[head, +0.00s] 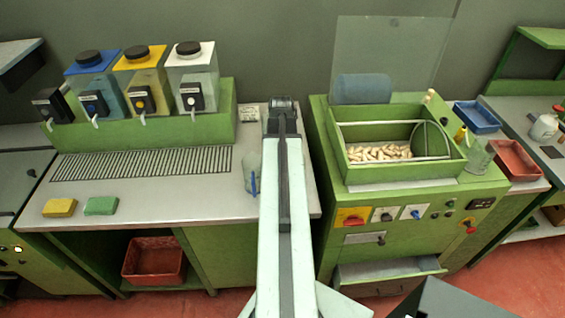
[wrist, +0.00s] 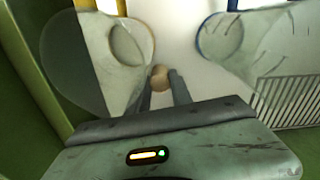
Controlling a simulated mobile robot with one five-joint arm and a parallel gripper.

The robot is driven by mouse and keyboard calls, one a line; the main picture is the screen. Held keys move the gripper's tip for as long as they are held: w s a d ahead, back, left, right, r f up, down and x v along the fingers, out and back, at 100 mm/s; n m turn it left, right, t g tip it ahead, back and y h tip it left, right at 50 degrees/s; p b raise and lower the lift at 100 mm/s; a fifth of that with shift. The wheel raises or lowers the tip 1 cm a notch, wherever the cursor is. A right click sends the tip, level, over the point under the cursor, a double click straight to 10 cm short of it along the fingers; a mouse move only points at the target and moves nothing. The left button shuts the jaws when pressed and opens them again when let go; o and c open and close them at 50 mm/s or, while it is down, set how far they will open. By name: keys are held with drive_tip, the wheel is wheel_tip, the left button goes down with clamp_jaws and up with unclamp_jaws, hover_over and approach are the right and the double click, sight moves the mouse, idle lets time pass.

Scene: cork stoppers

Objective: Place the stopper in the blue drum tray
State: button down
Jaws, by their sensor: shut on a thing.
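My gripper (wrist: 160,88) is shut on a small tan cork stopper (wrist: 159,76), whose rounded end shows between the fingertips in the wrist view. In the head view my arm reaches away over the right end of the left counter, and its far end hides the fingers and the stopper. A shallow blue tray (head: 478,117) sits at the right, beyond the green machine. The machine's open trough (head: 402,169) holds many pale stoppers. The blue tray is not in the wrist view.
Two clear vessels flank the fingers in the wrist view, one left (wrist: 125,45) and one blue-edged at right (wrist: 222,35). The green machine (head: 420,200) has a tall clear panel (head: 390,50) behind it. A red tray (head: 515,160) lies in front of the blue one.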

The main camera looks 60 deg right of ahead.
wheel_tip(320, 180, up, 17)
drive_tip(key=p, duration=1.6)
drive_tip(key=shift+r+p, duration=0.15)
drive_tip(key=shift+p, duration=0.2)
